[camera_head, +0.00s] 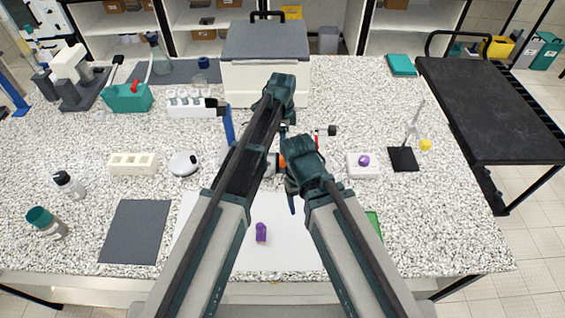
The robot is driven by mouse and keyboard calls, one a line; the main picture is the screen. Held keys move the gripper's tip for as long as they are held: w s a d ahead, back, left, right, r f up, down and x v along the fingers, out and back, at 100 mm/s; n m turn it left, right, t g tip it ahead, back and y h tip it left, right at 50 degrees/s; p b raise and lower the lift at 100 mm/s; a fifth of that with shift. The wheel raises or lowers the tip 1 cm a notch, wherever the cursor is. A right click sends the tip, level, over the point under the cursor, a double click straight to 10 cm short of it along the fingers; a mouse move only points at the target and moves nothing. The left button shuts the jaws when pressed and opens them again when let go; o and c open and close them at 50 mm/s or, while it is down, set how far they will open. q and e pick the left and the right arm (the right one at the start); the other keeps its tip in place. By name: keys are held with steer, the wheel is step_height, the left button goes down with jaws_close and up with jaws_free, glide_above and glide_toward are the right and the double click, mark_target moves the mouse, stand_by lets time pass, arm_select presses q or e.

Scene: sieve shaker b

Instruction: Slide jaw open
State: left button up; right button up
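My two arms come in from the bottom and cover the middle of the bench. A device with a red part and a black knob (332,131) shows just right of my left arm; most of it is hidden, and I cannot make out its jaw or how far the jaw is open. An orange-and-white part (282,160) shows between my arms; I cannot tell what it belongs to. My left and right gripper fingers are not clearly visible behind the arm links. I cannot tell whether either gripper touches the device.
A large grey-lidded box (265,50) stands behind. A white block with a purple knob (363,161) and a black stand (404,158) are to the right. A purple item (261,232) lies on a white sheet (285,255) in front. A dark mat (135,232) is front left.

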mark_target(281, 160)
arm_select(q)
step_height(281, 160, down, 9)
steer(key=b, duration=0.7)
steer(key=shift+r+b, duration=0.15)
steer(key=shift+b, duration=0.2)
arm_select(e)
step_height(281, 160, down, 9)
steer(key=shift+r, duration=0.1)
arm_select(q)
steer(key=shift+c, duration=0.3)
jaws_close()
